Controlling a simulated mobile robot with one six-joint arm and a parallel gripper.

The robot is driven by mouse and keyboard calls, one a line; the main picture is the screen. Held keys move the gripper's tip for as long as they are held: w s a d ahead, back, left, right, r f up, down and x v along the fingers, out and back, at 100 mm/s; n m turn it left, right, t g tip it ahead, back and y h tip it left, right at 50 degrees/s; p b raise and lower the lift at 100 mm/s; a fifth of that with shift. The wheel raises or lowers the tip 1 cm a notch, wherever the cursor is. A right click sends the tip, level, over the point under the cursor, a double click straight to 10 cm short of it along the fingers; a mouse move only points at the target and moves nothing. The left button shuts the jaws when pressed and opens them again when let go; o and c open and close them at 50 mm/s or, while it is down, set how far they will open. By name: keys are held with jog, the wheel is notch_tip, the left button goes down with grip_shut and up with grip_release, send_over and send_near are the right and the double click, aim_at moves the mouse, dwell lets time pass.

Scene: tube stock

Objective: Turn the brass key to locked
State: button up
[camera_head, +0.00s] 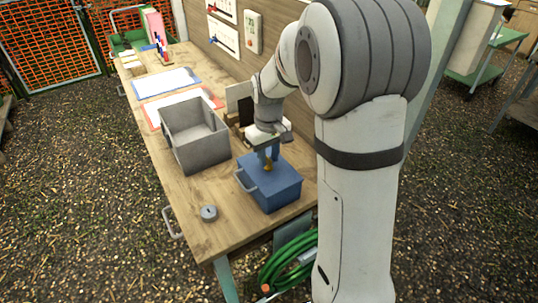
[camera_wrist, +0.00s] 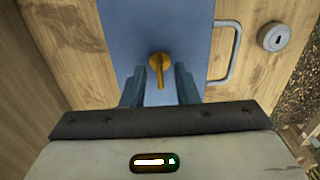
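The brass key (camera_wrist: 159,68) stands in the top of a blue box (camera_head: 271,191) on the wooden table; its bow points toward my gripper in the wrist view. In the head view the key (camera_head: 267,166) is small and partly hidden by my gripper. My gripper (camera_wrist: 159,83) is open, with one finger on each side of the key and a visible gap on both sides. The blue box's top (camera_wrist: 132,30) and its handle (camera_wrist: 236,52) show in the wrist view. Which way counts as locked cannot be told.
A grey open bin (camera_head: 195,135) stands left of the box on the wooden table (camera_head: 185,195). A round grey lock (camera_head: 209,212) lies near the table's front; it also shows in the wrist view (camera_wrist: 274,36). A wooden board (camera_head: 235,40) rises behind. A green hose (camera_head: 287,265) hangs below.

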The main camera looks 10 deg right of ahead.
aim_at(268, 158)
notch_tip(268, 158, up, 8)
jog(key=shift+f, duration=0.1)
dwell(0.4)
jog(key=s+m+t, duration=0.2)
jog(key=s+m, duration=0.1)
jog(key=s, duration=1.8)
jog(key=shift+s+d+m+t, duration=0.15)
jog(key=shift+m+t, duration=0.25)
